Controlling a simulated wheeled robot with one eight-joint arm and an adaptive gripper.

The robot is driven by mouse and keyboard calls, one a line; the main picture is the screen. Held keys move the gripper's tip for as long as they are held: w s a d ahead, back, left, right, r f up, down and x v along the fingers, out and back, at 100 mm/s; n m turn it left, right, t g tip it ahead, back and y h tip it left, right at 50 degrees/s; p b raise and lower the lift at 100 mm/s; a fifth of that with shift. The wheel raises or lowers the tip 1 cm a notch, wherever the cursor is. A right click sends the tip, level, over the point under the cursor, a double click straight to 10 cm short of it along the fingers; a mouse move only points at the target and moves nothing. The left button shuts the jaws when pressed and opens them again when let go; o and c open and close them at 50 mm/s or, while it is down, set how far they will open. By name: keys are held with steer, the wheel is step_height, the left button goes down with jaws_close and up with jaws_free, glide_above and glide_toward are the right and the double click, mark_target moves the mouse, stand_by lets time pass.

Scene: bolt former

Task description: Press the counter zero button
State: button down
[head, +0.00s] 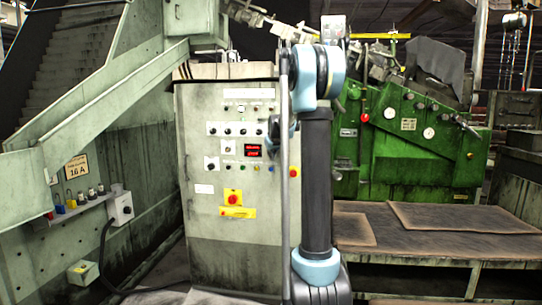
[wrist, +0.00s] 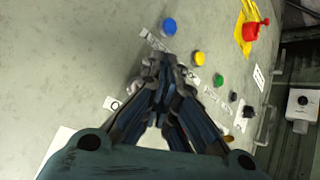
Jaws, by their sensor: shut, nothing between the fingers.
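The control cabinet (head: 233,215) stands upright in front of me. It carries a red-lit digital counter display (head: 253,150) with a row of small coloured buttons below it. In the wrist view, the panel is turned and shows a blue button (wrist: 169,26), a yellow button (wrist: 199,58), a green button (wrist: 219,80) and a dark button (wrist: 233,97). I cannot read which one is marked counter zero. My gripper (wrist: 165,62) is shut and empty, pointing at the panel beside the blue and yellow buttons. Contact cannot be told. My arm hides it in the head view.
A red rotary switch on a yellow plate (head: 237,212) sits lower on the cabinet; it also shows in the wrist view (wrist: 252,30). A red button (head: 293,172) is at the cabinet's right edge. A green machine (head: 425,150) and a bench (head: 430,255) stand right; a sloping conveyor frame (head: 90,95) stands left.

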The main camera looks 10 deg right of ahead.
steer(key=shift+w, duration=0.1)
steer(key=shift+w+d+r, duration=0.1)
steer(key=shift+w+d, duration=0.05)
steer(key=shift+w, duration=0.15)
steer(key=shift+w+d, duration=0.15)
steer(key=shift+w, duration=0.25)
stand_by(1.0)
steer(key=shift+s, duration=0.15)
stand_by(0.3)
steer(key=shift+s+a, duration=0.3)
steer(key=shift+s, duration=0.4)
steer(key=shift+s, duration=0.1)
steer(key=shift+s+a, duration=0.25)
steer(key=shift+s, duration=0.5)
steer(key=shift+s+a, duration=0.25)
steer(key=shift+s, duration=0.5)
steer(key=shift+s+a, duration=0.25)
steer(key=shift+s, duration=0.5)
